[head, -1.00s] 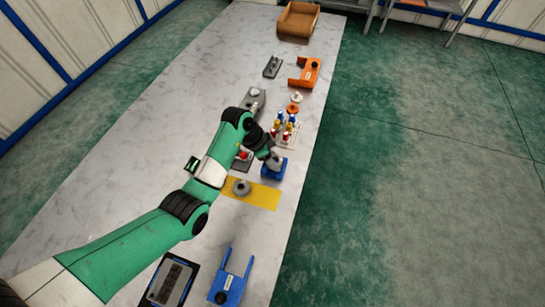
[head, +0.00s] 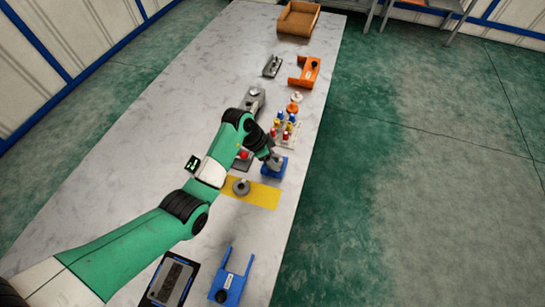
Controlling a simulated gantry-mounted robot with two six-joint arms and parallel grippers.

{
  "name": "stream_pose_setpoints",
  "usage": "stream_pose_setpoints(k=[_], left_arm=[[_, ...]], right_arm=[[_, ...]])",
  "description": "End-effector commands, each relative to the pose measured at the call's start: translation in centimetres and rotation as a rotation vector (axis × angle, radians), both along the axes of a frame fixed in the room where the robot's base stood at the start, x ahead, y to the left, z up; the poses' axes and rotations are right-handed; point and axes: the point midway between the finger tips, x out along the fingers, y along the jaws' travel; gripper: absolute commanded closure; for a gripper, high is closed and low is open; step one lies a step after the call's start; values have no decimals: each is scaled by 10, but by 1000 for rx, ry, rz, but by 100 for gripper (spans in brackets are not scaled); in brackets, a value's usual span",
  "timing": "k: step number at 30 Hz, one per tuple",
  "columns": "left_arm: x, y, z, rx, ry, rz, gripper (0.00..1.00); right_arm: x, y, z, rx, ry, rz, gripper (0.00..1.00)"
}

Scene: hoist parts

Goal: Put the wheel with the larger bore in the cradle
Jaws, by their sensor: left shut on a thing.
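My left gripper (head: 272,157) is at the small blue cradle (head: 283,171), right of the middle of the table. It is shut on a grey wheel (head: 276,163), which sits low at the cradle, mostly hidden by the gripper. I cannot tell whether the wheel rests in the cradle. A second grey wheel (head: 241,187) with a dark bore lies flat on the yellow mat (head: 263,196), nearer to me. The bore of the held wheel is not visible. My right gripper is not in view.
A rack with several coloured pieces (head: 285,130) stands just beyond the cradle. Farther off are an orange bracket (head: 309,72), a grey part (head: 272,66) and a brown bin (head: 298,20). A blue forked bracket (head: 232,280) and a black tray (head: 170,280) lie near. The table's left side is clear.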

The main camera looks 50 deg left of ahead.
Motion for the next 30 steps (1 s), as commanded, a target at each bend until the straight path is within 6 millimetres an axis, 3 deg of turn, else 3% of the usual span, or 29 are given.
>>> stream_pose_setpoints(k=[17, 18, 23, 30], left_arm=[[-1, 0, -4, -1, 5, 1, 100], [-2, 0, -4, 0, 6, 1, 30], [-1, 0, -4, 0, 5, 0, 1], [-1, 0, -3, -1, 4, 0, 0]], right_arm=[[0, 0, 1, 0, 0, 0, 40], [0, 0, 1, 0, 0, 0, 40], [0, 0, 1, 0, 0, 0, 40], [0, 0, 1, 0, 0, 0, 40]])
